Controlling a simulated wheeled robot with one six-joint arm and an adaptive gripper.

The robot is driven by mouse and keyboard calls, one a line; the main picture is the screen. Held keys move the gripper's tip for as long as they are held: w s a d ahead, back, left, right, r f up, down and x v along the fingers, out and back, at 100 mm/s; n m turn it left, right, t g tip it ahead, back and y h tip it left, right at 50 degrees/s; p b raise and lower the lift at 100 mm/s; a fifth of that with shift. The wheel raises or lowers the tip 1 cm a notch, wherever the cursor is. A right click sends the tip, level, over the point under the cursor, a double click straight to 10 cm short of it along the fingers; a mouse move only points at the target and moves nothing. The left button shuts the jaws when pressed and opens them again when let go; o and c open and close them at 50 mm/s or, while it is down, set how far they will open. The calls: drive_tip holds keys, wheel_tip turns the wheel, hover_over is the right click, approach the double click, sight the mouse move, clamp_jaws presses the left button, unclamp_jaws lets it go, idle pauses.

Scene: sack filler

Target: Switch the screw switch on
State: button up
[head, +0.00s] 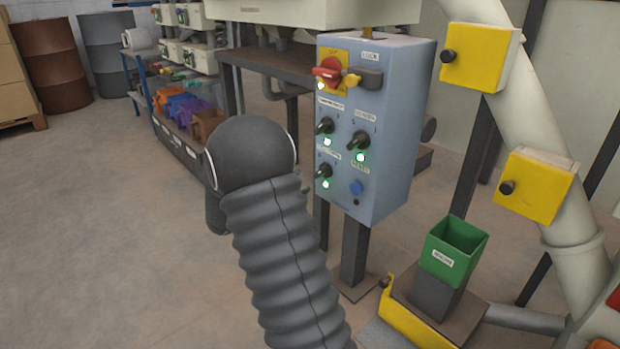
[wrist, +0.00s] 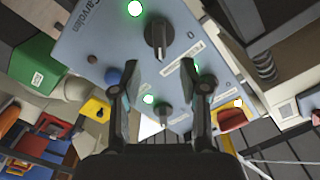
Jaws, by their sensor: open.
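A blue-grey control box (head: 395,130) stands on a post in the head view. Its face has three black rotary switches: upper left (head: 325,125), right (head: 360,140) and lower left (head: 324,171). Each has a lit green lamp below it. Their labels are too small to read, so I cannot tell which is the screw switch. In the wrist view, my gripper (wrist: 162,88) is open and empty in front of the panel, its fingers spread. One black switch (wrist: 158,38) shows large above the fingertips, another (wrist: 160,115) between the fingers. My arm hides the gripper in the head view.
A red rotary switch (head: 328,70) on a yellow plate with a yellow padlock sits at the box's top, a blue button (head: 357,187) lower down. A green bin (head: 453,250) stands right of the post. Yellow boxes (head: 480,55) hang on the pale pipe. Floor at left is clear.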

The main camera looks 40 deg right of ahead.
drive_tip(key=shift+s+a, duration=0.2)
drive_tip(key=shift+a, duration=1.95)
